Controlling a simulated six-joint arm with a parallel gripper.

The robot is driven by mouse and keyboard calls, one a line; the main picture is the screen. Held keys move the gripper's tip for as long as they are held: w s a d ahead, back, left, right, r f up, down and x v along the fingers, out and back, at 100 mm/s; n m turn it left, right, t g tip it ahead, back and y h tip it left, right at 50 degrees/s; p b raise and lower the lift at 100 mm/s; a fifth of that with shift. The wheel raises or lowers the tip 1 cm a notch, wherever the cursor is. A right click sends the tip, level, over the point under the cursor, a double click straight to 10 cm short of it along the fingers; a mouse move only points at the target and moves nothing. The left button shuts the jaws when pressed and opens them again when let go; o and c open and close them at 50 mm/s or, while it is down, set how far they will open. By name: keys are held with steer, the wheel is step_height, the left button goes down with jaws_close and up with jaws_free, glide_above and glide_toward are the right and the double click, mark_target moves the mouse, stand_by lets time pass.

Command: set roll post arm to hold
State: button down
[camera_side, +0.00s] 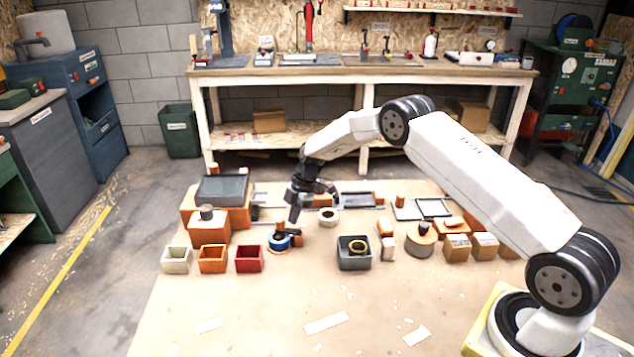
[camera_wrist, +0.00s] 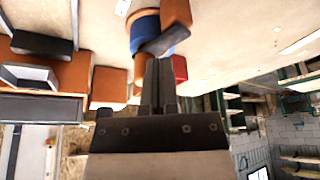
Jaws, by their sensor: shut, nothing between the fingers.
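The roll post (camera_side: 279,244) stands on the board left of centre, with a blue band around it and orange parts. In the wrist view the blue band (camera_wrist: 146,27) shows beyond my fingertips, with an orange block beside it. A dark arm-like piece (camera_wrist: 165,39) lies across the front of the blue band. I cannot read any setting mark for the arm. My gripper (camera_side: 293,226) points down just above and behind the roll post. Its fingers (camera_wrist: 157,70) are shut and empty, with the tips close to the dark piece; I cannot tell if they touch.
A red bin (camera_side: 249,259), an orange bin (camera_side: 212,260) and a pale bin (camera_side: 177,260) stand to the left. The front of the board is mostly clear.

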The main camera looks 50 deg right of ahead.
steer(key=shift+d, duration=0.1)
steer(key=shift+s+d, duration=0.15)
steer(key=shift+d, duration=0.35)
steer(key=d, duration=0.3)
steer(key=shift+s+r, duration=0.15)
steer(key=shift+s, duration=0.25)
steer(key=v, duration=0.9)
steer(key=shift+s+r, duration=0.2)
steer(key=shift+r, duration=0.2)
steer(key=shift+a, duration=0.1)
